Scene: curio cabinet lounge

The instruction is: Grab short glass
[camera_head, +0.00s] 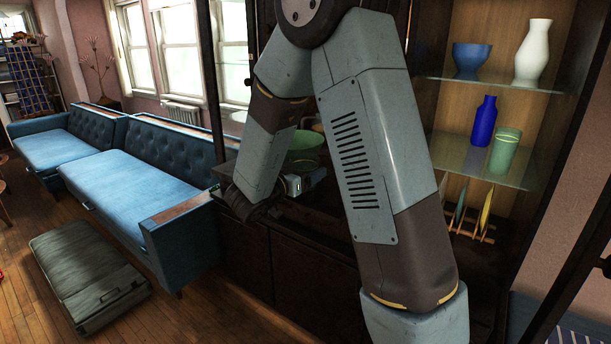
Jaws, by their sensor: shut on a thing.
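A green tumbler-like glass (505,150) stands upright on the lower glass shelf of the cabinet at the right; I cannot tell whether it is the short glass. My gripper (308,181) shows only in part, low in the cabinet's middle, just below a green bowl. My own arm link hides its fingertips and what they hold. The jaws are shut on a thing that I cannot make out. The gripper is well left of the green tumbler and apart from it.
A blue bottle (484,121) stands beside the tumbler. A blue bowl (471,60) and a white vase (532,53) stand on the upper shelf. The green bowl (305,141) is near my gripper. Plates (485,208) stand in a rack below. A blue sofa (135,178) lies left.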

